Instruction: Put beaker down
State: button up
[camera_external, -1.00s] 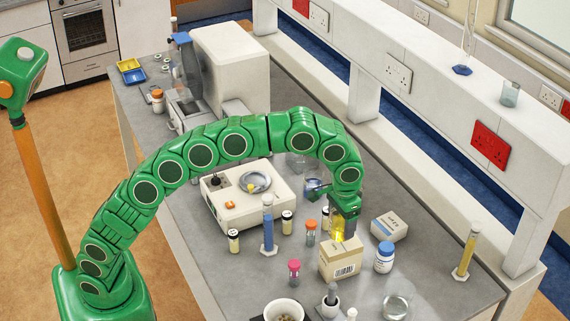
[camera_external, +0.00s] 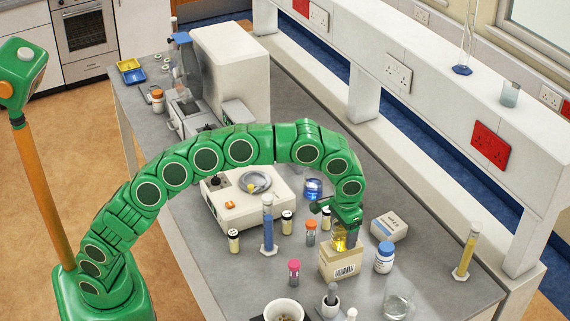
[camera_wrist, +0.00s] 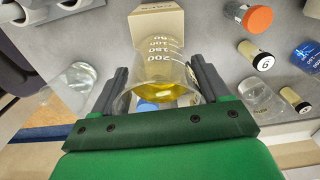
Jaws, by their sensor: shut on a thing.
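A clear graduated beaker (camera_wrist: 160,82) holds yellow liquid and sits between the two fingers of my gripper (camera_wrist: 158,88) in the wrist view. The fingers are shut on its sides. In the external view my gripper (camera_external: 346,218) points down with the beaker (camera_external: 341,239) under it, just over a cream carton (camera_external: 341,264). The carton also shows beyond the beaker in the wrist view (camera_wrist: 156,24). I cannot tell whether the beaker touches the carton's top. The fingers partly hide the beaker in the external view.
Close by stand a white box (camera_external: 389,227), a blue-capped bottle (camera_external: 384,258), an orange-capped vial (camera_external: 311,233) and a pink-capped vial (camera_external: 294,272). A glass beaker (camera_external: 397,299) is at front right. A blue-liquid vessel (camera_external: 313,188) stands behind. Bare bench lies right of the blue-capped bottle.

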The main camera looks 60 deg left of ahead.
jog(key=o, duration=1.2)
notch_tip(320, 180, up, 12)
jog(key=shift+r, duration=0.1)
